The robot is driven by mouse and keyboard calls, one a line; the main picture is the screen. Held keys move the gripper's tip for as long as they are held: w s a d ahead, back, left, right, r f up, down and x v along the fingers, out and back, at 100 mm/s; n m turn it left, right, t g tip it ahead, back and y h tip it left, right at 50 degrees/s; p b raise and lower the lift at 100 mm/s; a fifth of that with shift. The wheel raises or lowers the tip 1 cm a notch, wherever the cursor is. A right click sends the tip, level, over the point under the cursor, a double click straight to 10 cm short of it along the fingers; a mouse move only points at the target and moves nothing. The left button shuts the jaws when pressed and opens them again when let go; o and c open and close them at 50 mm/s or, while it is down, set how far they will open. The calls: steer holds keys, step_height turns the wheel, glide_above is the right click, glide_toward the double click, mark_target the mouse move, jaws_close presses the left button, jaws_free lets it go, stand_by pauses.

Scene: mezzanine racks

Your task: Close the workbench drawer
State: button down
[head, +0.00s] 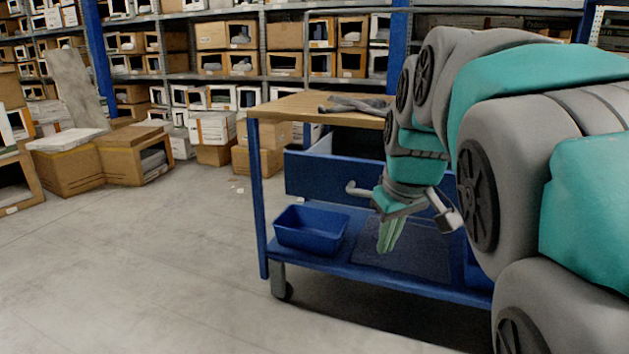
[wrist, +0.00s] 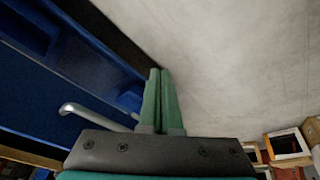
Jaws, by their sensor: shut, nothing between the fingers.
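The workbench has a wooden top (head: 290,104) and a blue frame. Its blue drawer (head: 312,174) stands open, with the front out from under the top and a dark gap showing behind it. A grey bar handle (head: 356,190) is on the drawer front; my arm hides part of the front's right side. The handle also shows in the wrist view (wrist: 82,110), left of my fingers. My gripper (head: 389,240) is shut and empty, its green fingers pointing down in front of the drawer. In the wrist view the shut fingers (wrist: 158,98) lie side by side, apart from the handle.
A blue bin (head: 310,232) sits on the bench's lower shelf (head: 345,268). A dark grey tool (head: 355,104) lies on the top. Cardboard boxes (head: 130,158) and stocked racks stand behind. The floor at the left front is clear.

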steer(key=w+a+r+n+t+y+b, duration=0.25)
steer(key=w+a+r+n, duration=0.65)
steer(key=w+a, duration=0.45)
steer(key=m, duration=0.1)
glide_toward(304, 185)
step_height(304, 185, down, 4)
steer(key=s+a, duration=0.2)
steer(key=a, duration=0.1)
steer(key=shift+w+d+f+t+h+p, duration=0.15)
steer(key=shift+w+t+h+p, duration=0.1)
steer(key=shift+w, duration=0.3)
steer(key=shift+w+d+r+t+h+p, duration=0.15)
steer(key=shift+w+p, duration=0.1)
steer(key=shift+w, duration=0.3)
steer(key=shift+w+d+f, duration=0.1)
steer(key=shift+w+d, duration=0.1)
steer(key=shift+w, duration=0.3)
steer(key=shift+w+d, duration=0.15)
steer(key=shift+w, duration=0.35)
steer(key=shift+w, duration=0.1)
